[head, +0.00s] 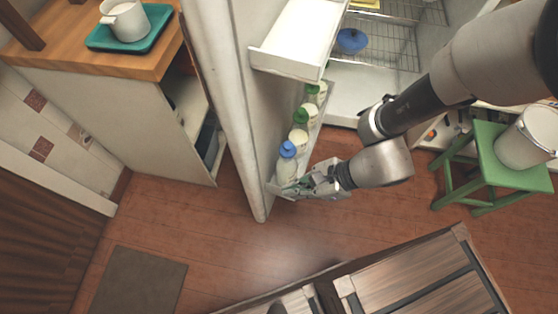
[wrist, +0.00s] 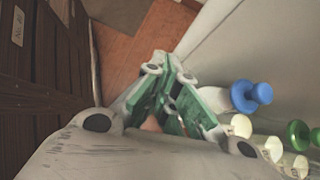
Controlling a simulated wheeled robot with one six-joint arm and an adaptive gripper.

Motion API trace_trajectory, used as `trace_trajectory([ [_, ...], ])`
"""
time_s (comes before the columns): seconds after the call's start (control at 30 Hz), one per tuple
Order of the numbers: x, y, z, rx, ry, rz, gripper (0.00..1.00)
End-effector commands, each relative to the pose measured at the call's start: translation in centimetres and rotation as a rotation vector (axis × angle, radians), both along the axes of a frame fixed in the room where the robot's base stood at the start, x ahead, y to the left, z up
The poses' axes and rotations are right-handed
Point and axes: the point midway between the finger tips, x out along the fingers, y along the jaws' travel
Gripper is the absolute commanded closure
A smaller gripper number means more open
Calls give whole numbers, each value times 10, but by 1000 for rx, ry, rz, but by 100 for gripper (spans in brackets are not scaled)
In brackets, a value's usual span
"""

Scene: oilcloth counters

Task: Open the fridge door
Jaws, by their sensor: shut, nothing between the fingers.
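The fridge door (head: 228,115) stands wide open, its edge toward me and its inner side facing right. The door's inner panel also shows in the wrist view (wrist: 270,50). The fridge interior (head: 375,85) is exposed, with wire racks and a blue lidded pot (head: 351,40). My gripper (head: 283,189) is at the low end of the door's inner shelf, beside a blue-capped bottle (head: 287,165). In the wrist view my gripper (wrist: 165,65) is shut and empty, close to the door's inner face. Whether it touches the door is unclear.
Several green-capped bottles (head: 300,133) stand in the door shelf. A green stool (head: 494,150) with a white bucket (head: 530,135) is at right. A wooden counter (head: 70,55) stands left of the door. A dark mat (head: 135,282) lies on the open floor.

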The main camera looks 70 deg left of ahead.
Motion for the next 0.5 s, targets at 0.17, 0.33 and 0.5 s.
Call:
trace_trajectory([
  [0.17,14,-12,23,4,1,1,100],
  [0.33,31,-27,45,4,1,1,100],
  [0.5,44,-38,63,2,0,1,100],
])
